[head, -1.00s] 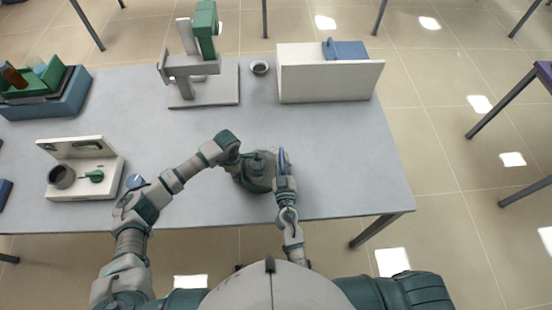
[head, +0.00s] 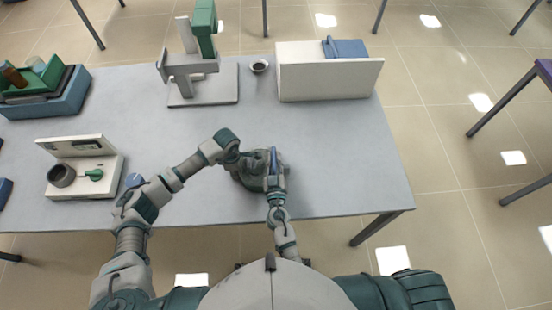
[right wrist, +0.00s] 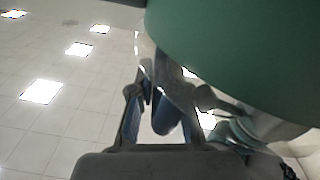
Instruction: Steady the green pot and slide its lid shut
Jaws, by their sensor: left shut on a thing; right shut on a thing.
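The green pot (head: 249,181) stands near the table's front edge, partly covered by both of my grippers. In the right wrist view, a large smooth green surface (right wrist: 245,55) fills the upper right. My left gripper (head: 241,162) is shut at the pot's left upper side; the part it grips is hidden. My right gripper (head: 274,177) is shut at the pot's right side, on an upright blue piece (head: 274,155) that looks like the lid's handle. The right wrist view shows this gripper's fingers (right wrist: 150,115) beside the green surface. The lid's outline and any gap are hard to make out.
A white box with a grey bowl (head: 61,174) stands at left, and a blue tray (head: 50,108) behind it. A grey stand (head: 205,90), small dark cup (head: 259,66) and white panel (head: 330,82) stand at the back. The table right of the pot is clear.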

